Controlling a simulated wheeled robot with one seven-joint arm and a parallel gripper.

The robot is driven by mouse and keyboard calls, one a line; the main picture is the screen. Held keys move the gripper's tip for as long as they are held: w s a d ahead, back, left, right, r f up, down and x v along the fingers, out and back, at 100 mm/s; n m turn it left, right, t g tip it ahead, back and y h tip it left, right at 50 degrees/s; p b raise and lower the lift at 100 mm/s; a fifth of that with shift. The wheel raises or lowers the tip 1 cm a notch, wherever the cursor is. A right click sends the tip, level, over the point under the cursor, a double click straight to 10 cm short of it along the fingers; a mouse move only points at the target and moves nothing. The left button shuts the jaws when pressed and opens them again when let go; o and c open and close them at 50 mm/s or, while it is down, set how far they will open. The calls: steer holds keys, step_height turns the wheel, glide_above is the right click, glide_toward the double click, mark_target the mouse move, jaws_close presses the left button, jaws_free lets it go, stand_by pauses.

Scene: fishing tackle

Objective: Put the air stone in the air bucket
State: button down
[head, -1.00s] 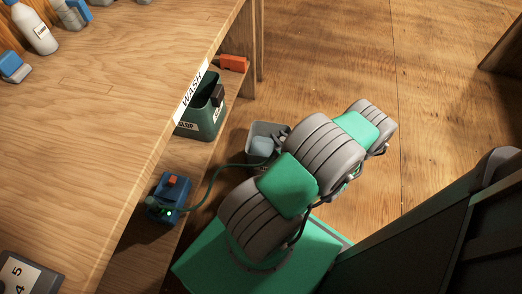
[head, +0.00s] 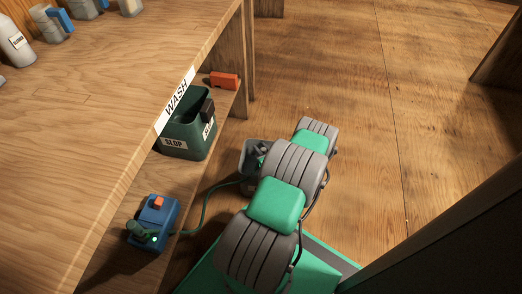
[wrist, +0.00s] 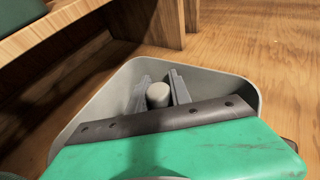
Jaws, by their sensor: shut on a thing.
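The air stone (wrist: 158,95) is a short pale grey cylinder, seen between my gripper's two grey fingers in the wrist view. My gripper (wrist: 158,92) is shut on it.
A dark green bin marked SLOP (head: 187,137) stands on the low shelf beside the bucket, with an orange block (head: 224,81) behind it. The wooden bench marked WASH (head: 110,95) overhangs the shelf. The wooden floor (head: 370,110) at right is open.

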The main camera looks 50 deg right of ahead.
steer(key=shift+f+b, duration=0.5)
steer(key=shift+b, duration=0.3)
steer(key=c, duration=1.5)
jaws_free()
steer(key=shift+f, duration=0.1)
steer(key=shift+o, duration=0.2)
steer(key=shift+r+p, duration=0.2)
steer(key=shift+p, duration=0.15)
steer(key=p+v, duration=0.5)
steer(key=v, duration=0.7)
steer(key=shift+r, duration=0.4)
steer(key=shift+s, duration=0.1)
